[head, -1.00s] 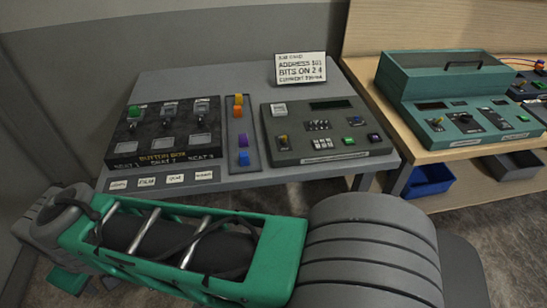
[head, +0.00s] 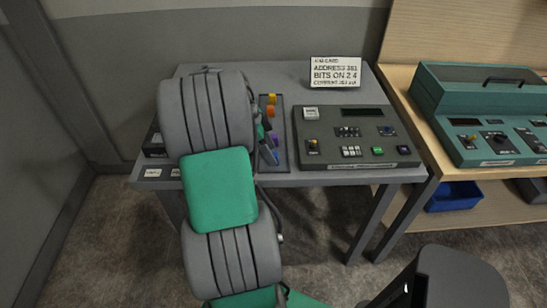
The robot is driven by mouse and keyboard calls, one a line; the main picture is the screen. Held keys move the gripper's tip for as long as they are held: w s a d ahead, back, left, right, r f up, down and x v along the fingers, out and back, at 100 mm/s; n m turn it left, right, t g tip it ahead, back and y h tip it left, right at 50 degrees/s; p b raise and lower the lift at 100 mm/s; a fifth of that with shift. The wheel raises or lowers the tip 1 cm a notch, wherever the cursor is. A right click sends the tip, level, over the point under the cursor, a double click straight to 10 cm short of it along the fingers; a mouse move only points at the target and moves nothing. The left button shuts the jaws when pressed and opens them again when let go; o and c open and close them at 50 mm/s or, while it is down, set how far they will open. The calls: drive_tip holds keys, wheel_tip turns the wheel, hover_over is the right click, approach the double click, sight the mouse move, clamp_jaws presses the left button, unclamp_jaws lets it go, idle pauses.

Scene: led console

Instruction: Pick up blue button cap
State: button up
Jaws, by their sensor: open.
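The blue button cap (head: 275,158) is at the near end of a narrow grey tray (head: 288,130) on the table. Above it in the same tray are a purple cap (head: 275,140), an orange cap (head: 268,112) and a yellow-orange cap (head: 271,98). My gripper (head: 265,147) is mostly hidden behind my arm. A small dark part of it shows just left of the purple and blue caps, and it is open. I cannot tell whether it touches the blue cap.
A grey console (head: 358,137) stands right of the tray, with a white sign (head: 335,72) behind it. My arm covers most of the black button box (head: 153,140) at left. A wooden bench (head: 455,170) with a teal console (head: 480,110) stands at right.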

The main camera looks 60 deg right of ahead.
drive_tip(key=shift+x, duration=0.85)
clamp_jaws()
